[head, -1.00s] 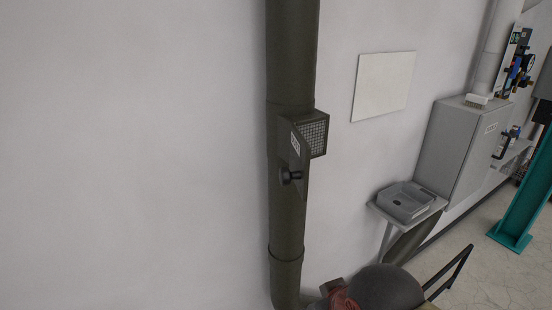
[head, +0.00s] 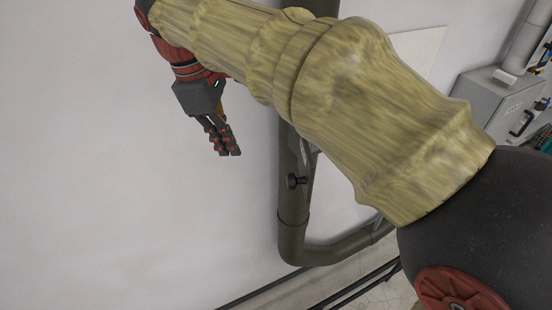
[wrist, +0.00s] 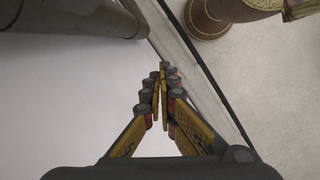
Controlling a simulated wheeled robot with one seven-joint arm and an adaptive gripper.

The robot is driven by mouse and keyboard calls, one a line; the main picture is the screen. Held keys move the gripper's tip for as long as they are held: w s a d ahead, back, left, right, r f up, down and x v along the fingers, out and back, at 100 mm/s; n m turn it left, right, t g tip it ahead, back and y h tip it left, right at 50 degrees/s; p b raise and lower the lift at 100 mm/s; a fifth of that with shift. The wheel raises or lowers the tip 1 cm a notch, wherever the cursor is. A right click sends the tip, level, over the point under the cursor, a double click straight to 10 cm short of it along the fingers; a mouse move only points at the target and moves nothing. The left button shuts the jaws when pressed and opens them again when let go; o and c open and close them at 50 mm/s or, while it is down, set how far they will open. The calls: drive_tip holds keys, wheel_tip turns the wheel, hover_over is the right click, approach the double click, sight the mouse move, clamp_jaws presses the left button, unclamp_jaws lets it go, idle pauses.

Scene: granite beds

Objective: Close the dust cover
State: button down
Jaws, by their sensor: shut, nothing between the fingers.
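The dust cover (head: 309,170) is a dark flap with a round black knob (head: 294,182), on the dark olive duct (head: 292,210) against the wall. My forearm crosses in front of its upper part, so the grille opening is hidden and I cannot tell the cover's exact angle now. My gripper (head: 229,152) is left of the duct and a little higher than the knob, pointing down. It is shut and empty, apart from the cover. In the wrist view my gripper (wrist: 164,72) shows its fingertips together; the cover and knob are not visible there.
The pale wall (head: 110,200) left of the duct is clear. The duct bends right near the floor; a dark pipe also shows in the wrist view (wrist: 70,20). A grey cabinet (head: 487,105) stands at right. A pale panel (head: 425,50) on the wall is partly hidden by my arm.

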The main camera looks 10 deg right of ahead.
drive_tip(key=s+d+f+n, duration=0.2)
drive_tip(key=s+d+f, duration=0.1)
drive_tip(key=d+f, duration=0.4)
drive_tip(key=shift+d+f+g+h, duration=0.3)
drive_tip(key=shift+d+g, duration=0.1)
drive_tip(key=shift+d, duration=0.3)
drive_tip(key=shift+n, duration=0.3)
drive_tip(key=shift+s+d+n, duration=0.3)
drive_tip(key=shift+d, duration=0.05)
